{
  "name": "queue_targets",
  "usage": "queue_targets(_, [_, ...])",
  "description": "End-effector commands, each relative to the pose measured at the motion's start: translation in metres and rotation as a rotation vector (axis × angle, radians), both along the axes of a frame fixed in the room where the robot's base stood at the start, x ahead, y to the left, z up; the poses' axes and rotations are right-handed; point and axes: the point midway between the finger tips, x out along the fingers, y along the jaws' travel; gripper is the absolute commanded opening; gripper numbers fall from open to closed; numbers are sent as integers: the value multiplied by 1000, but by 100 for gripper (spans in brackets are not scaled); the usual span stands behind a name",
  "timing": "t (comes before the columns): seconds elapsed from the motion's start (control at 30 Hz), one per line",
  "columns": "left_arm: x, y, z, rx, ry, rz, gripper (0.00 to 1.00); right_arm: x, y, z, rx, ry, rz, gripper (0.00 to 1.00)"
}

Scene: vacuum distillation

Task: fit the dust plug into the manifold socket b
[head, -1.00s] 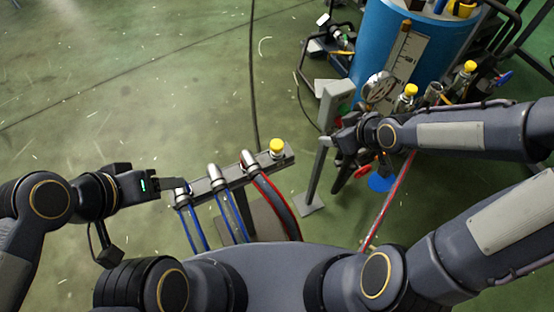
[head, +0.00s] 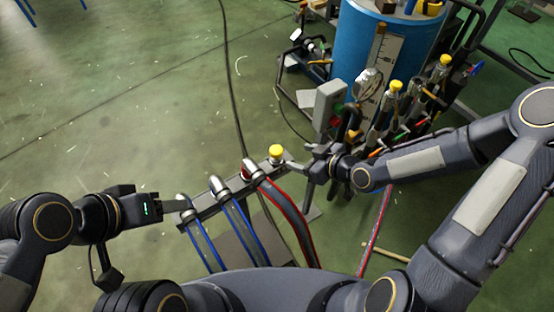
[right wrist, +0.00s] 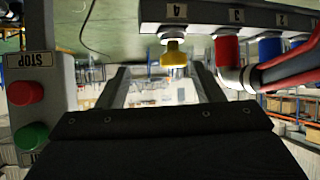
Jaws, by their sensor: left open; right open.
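The manifold (head: 222,193) is a grey rail with bent metal hose fittings along it. A yellow dust plug (head: 277,152) sits upright at its right end. In the right wrist view the yellow plug (right wrist: 174,56) is at the rail face (right wrist: 205,14) by the label 4, ahead of the fingers. My right gripper (head: 312,162) is open and empty, just right of the plug and apart from it; its fingers show in the right wrist view (right wrist: 163,90). My left gripper (head: 178,207) is at the rail's left end; contact is unclear. I cannot tell which socket is b.
Blue and red hoses (head: 285,205) run from the fittings towards me. A grey switch box (head: 331,102) with red and green buttons stands close behind my right gripper. A blue vessel (head: 375,50) stands behind, with yellow-capped fittings (head: 396,86) before it. Floor at left is open.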

Motion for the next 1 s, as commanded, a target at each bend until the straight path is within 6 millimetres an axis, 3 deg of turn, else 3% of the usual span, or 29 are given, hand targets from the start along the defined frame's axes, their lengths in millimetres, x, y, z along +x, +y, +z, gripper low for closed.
queue_targets(0.2, [0,0,-10,0,0,0,58,3,20,-15,83,-57,24,61])
queue_targets(0.43, [0,0,-12,0,0,0,58,9,35,-20,134,-98,31,61])
queue_targets(1.0, [0,0,-7,0,0,0,58,54,84,-40,133,-96,31,61])
